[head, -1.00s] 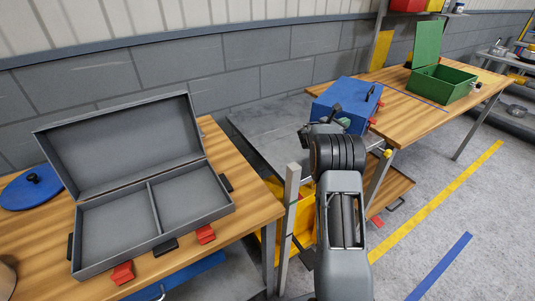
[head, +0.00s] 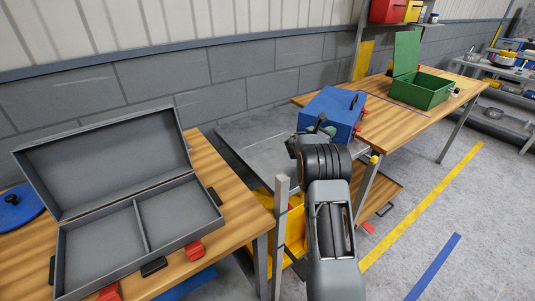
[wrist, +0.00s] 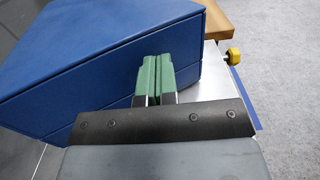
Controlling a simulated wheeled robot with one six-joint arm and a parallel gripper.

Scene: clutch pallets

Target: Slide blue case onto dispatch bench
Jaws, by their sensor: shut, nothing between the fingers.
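The blue case (head: 333,103) is closed. It sits where the grey metal platform (head: 262,145) meets the wooden bench (head: 399,117) at the back right. How far it overlaps the bench is unclear. My gripper (head: 318,128) is at the case's near side, partly hidden by my arm. In the wrist view, my gripper's green fingers (wrist: 153,80) are together and empty, at the face of the blue case (wrist: 90,70), seemingly touching it. Grey metal platform (wrist: 207,88) shows beside the fingers, and bench wood (wrist: 217,16) beyond the case.
An open green box (head: 421,88) stands farther along the back bench. An open grey case (head: 130,215) lies on the near left wooden bench (head: 245,215). A yellow knob (wrist: 234,56) sticks out at the platform's right edge. Open floor (head: 410,225) lies to the right.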

